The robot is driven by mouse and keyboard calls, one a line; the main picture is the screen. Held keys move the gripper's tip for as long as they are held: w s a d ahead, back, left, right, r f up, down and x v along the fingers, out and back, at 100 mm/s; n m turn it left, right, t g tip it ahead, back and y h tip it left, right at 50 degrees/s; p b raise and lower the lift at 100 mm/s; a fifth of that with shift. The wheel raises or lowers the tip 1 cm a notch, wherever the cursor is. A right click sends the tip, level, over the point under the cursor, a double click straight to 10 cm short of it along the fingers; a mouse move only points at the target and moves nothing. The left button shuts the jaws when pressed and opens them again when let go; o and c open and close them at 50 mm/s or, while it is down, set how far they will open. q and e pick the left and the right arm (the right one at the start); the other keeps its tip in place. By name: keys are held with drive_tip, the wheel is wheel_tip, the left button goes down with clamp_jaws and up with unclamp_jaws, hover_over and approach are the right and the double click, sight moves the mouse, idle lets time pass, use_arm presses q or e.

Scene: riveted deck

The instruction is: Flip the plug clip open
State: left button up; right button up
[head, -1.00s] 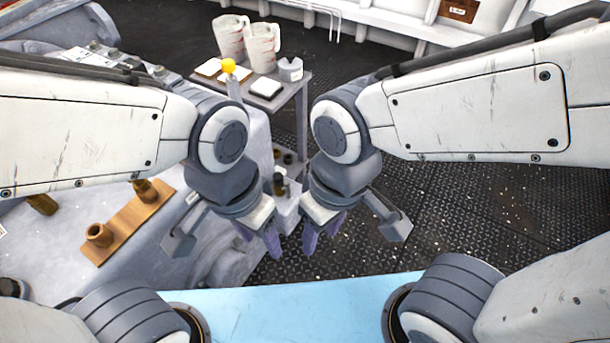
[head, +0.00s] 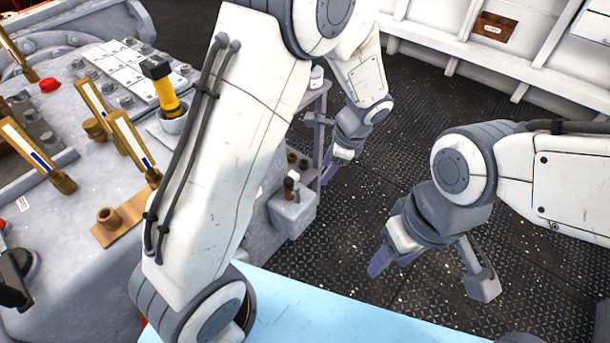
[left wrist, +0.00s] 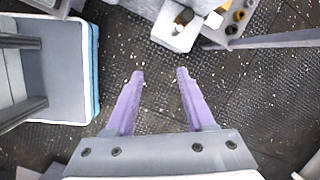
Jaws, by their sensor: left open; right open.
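A yellow plug with a black top (head: 167,95) stands in a grey round socket (head: 174,124) on the grey console. I cannot tell whether this is the task's plug or make out a clip on it. My left gripper (head: 328,174) is open and empty over the deck, right of the console and beyond the plug. Its two purple fingers stand apart in the left wrist view (left wrist: 160,74), with only deck between them. My right gripper (head: 388,265) is open and empty over the deck further right. My left arm hides part of the console and the space behind it.
Gold levers with white and blue plates (head: 128,138) and a wooden plate with a brass cup (head: 108,217) are on the console. A pale box holding small bottles (head: 292,216) is at its side. A side table (head: 318,100) is mostly hidden. Open deck (head: 400,180) lies right.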

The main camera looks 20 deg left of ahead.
sight(297, 188)
use_arm(q)
drive_tip(key=w+a+f+m, duration=0.1)
drive_tip(key=a+f, duration=0.2)
drive_tip(key=f, duration=0.2)
drive_tip(key=w+a+f+m+b, duration=0.1)
drive_tip(key=w+a+f, duration=0.1)
drive_tip(key=f, duration=0.4)
drive_tip(key=w+a+f+m+y+b, duration=0.1)
drive_tip(key=w+a+f, duration=0.1)
drive_tip(key=a+f, duration=0.2)
drive_tip(key=shift+w+f, duration=0.2)
drive_tip(key=shift+f, duration=1)
clamp_jaws()
